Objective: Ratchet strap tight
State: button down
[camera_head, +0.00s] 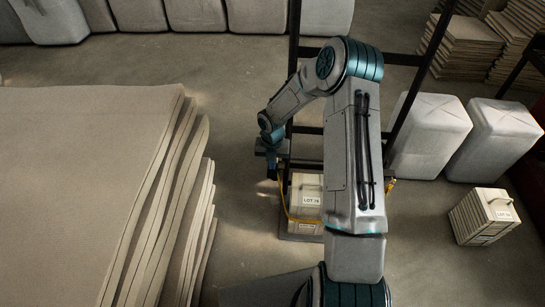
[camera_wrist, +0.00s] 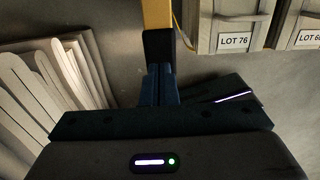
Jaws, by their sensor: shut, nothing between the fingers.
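A pale crate labelled LOT 76 (camera_head: 307,187) stands at the foot of a dark upright frame (camera_head: 293,60); its label also shows in the wrist view (camera_wrist: 233,41). A yellow strap (camera_head: 287,207) runs low across the crate's front, with part of it behind my arm. In the wrist view a wide yellow band (camera_wrist: 157,14) stands just ahead of my fingers, with a black piece at its lower end. My gripper (camera_head: 272,172) is at the crate's left, its fingers (camera_wrist: 160,75) together and empty. I cannot tell whether they touch the black piece. No ratchet is clearly visible.
A large stack of beige sheets (camera_head: 80,190) fills the left. Another crate (camera_head: 484,216) sits on the floor at right, near grey padded blocks (camera_head: 428,135). A second labelled crate (camera_wrist: 307,20) shows at the wrist view's right edge. Floor between stack and frame is clear.

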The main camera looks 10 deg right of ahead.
jog(key=shift+f, duration=0.7)
jog(key=shift+f+b, duration=0.1)
jog(key=shift+b, duration=0.2)
